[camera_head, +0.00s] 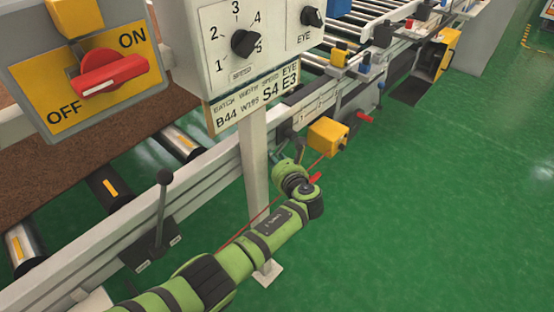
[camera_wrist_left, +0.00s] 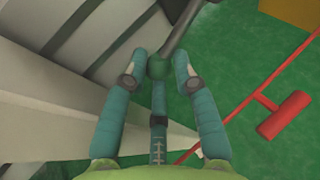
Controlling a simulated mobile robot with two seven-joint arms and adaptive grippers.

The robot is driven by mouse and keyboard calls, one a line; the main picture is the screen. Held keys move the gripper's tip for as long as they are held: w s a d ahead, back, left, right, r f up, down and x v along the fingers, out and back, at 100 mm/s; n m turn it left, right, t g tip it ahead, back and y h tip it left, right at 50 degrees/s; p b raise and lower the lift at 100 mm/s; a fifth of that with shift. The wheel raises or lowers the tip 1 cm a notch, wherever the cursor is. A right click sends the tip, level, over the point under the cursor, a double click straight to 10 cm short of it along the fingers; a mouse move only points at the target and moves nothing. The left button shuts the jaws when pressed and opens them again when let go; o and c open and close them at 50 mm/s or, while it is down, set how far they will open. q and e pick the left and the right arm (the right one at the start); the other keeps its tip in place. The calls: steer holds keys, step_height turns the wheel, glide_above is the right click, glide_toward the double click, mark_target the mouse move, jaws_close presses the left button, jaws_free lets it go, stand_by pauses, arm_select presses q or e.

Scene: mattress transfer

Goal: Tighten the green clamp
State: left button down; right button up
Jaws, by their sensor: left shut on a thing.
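The green clamp shows in the left wrist view as a dark green ball knob (camera_wrist_left: 158,65) at the end of a grey lever (camera_wrist_left: 187,25). The teal fingers of my left gripper (camera_wrist_left: 160,78) are around the knob, one on each side and one below it. My left gripper is shut on the knob. In the head view my left arm comes in from the bottom, and the gripper (camera_head: 279,160) reaches the conveyor's side rail just right of a white post. The wrist largely hides the clamp there. My right gripper is not in view.
The white post (camera_head: 256,165) stands close left of my left wrist. A yellow box (camera_head: 327,136) is just beyond it. A red handle (camera_wrist_left: 287,115) on a red cord hangs near the gripper. A black lever (camera_head: 162,215) stands on the rail. Green floor on the right is clear.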

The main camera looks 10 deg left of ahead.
arm_select(q)
steer(key=shift+a+r, duration=0.1)
steer(key=c, duration=0.9)
jaws_free()
steer(key=shift+v, duration=3.75)
